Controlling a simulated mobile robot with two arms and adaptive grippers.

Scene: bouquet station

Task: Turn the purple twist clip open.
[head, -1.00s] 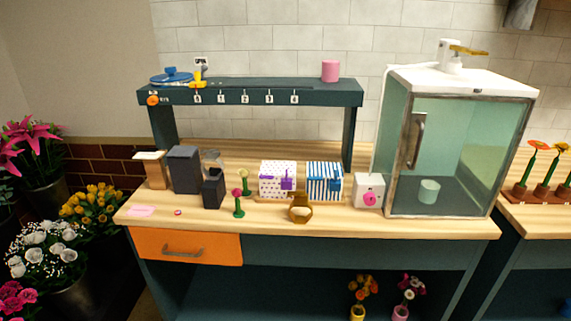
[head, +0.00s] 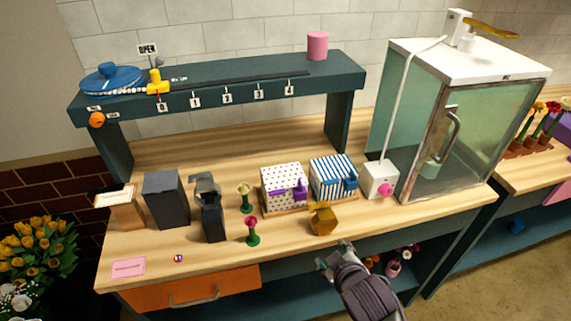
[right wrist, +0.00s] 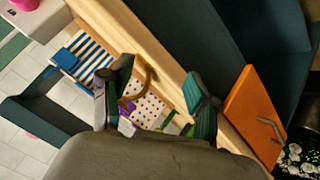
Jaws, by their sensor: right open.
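The purple twist clip (head: 300,191) sits on the front right of a white polka-dot box (head: 281,178) on the wooden counter. How the clip is turned is too small to tell. In the right wrist view the dotted box (right wrist: 150,108) shows between my fingers, with a bit of purple (right wrist: 127,125) partly hidden by the left one. My right gripper (head: 335,257) is open and empty at the counter's front edge, in front of the box and apart from it. It also shows in the right wrist view (right wrist: 155,98). My left gripper is out of view.
A brass-coloured holder (head: 322,219) stands between my right gripper and the dotted box. A blue-striped box (head: 333,175) and a white box with a pink knob (head: 380,180) are to the right. Small flowers (head: 252,231) stand left.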

